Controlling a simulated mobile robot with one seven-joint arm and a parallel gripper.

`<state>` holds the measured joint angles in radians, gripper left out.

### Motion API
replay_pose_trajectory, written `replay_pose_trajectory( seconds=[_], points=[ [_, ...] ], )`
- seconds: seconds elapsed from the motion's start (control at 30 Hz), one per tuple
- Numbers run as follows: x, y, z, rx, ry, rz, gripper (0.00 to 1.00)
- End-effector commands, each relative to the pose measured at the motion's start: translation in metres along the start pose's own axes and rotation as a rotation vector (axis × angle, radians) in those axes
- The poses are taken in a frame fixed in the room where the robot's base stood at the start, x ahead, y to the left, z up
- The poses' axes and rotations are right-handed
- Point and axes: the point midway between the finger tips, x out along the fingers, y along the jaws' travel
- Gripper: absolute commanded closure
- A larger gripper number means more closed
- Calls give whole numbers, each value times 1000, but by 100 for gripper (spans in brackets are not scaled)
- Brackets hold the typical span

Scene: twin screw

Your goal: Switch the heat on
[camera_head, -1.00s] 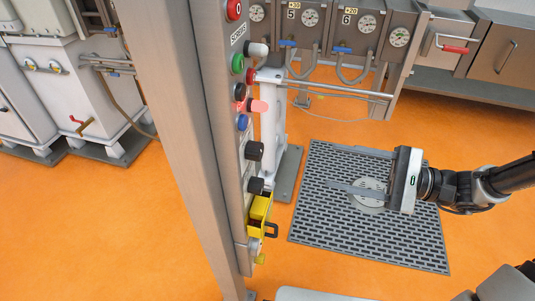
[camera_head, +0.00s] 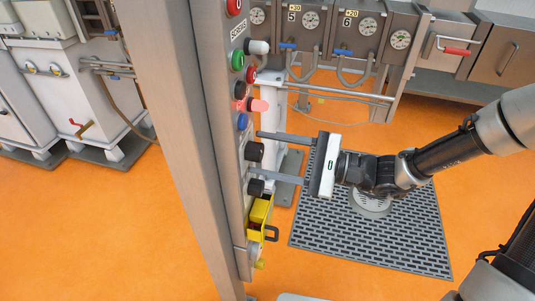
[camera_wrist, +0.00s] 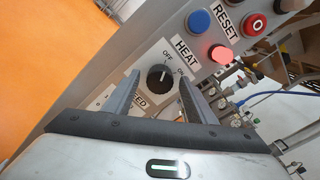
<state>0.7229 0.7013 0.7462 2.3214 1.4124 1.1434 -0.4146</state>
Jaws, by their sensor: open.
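The black heat knob (camera_wrist: 160,77) is on the grey control panel in the wrist view, with HEAT, OFF and ON printed beside it. Its pointer appears nearer OFF than ON, though the mark is small. In the head view the same knob (camera_head: 254,151) is the upper of two black knobs on the panel (camera_head: 229,130). My gripper (camera_head: 256,153) is open and faces the panel from the right, its two fingers above and below the knob. In the wrist view the fingers of my gripper (camera_wrist: 160,72) stand apart on either side of the knob. Contact cannot be told.
A second black knob (camera_head: 255,186) sits just below the lower finger. A blue button (camera_head: 242,122) and a lit red button (camera_head: 258,105) are above. A yellow box (camera_head: 259,210) hangs lower on the panel. Open floor lies right, with a grey grate (camera_head: 370,235).

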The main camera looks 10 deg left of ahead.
Motion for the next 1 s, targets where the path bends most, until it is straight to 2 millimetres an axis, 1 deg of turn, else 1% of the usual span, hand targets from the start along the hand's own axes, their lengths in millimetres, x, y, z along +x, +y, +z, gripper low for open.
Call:
replay_pose_trajectory(
  seconds=[0.23, 0.27, 0.4, 0.5, 0.77, 1.0],
  points=[
    [1, 0, 0, 1, 0, 0, 49],
    [1, 0, 0, 1, 0, 0, 52],
    [1, 0, 0, 1, 0, 0, 76],
    [1, 0, 0, 1, 0, 0, 90],
    [1, -1, 1, 29, 0, 0, 90],
    [1, -3, 4, 151, 0, 1, 90]
  ],
)
